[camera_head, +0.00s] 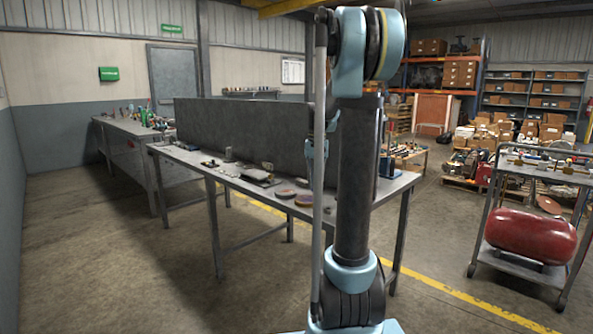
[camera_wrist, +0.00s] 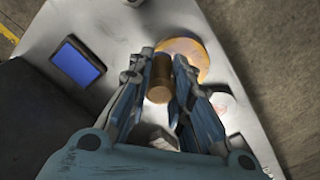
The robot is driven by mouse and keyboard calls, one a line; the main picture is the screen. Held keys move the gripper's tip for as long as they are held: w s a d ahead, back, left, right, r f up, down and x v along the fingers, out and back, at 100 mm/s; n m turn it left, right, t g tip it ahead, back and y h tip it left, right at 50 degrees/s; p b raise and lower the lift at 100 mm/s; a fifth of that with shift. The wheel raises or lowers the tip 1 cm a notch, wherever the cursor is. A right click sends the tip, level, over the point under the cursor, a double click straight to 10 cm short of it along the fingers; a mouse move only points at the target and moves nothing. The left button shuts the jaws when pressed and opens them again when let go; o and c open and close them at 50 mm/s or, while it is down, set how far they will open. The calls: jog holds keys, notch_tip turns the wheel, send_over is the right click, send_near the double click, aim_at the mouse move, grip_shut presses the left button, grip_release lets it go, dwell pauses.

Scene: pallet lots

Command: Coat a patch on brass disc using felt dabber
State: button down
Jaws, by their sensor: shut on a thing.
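The felt dabber (camera_wrist: 160,88), a brown-gold cylinder, is between the fingers of my gripper (camera_wrist: 160,72) in the wrist view. My gripper is shut on it. The brass disc (camera_wrist: 199,54), round and golden, lies on the grey table just beyond the dabber, which overlaps its near left edge in the picture. I cannot tell whether the dabber touches the disc. The dabber's far end is hard to make out. In the head view my arm covers most of my gripper and hides the brass disc.
A device with a blue screen (camera_wrist: 78,62) lies left of the disc. A pale hexagonal thing (camera_wrist: 222,101) is at the right. The grey table (camera_head: 235,183) bears two round discs and small items, with an upright panel (camera_head: 240,125) behind. A cart (camera_head: 520,262) stands right.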

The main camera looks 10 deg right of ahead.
jog(key=shift+r, duration=1.8)
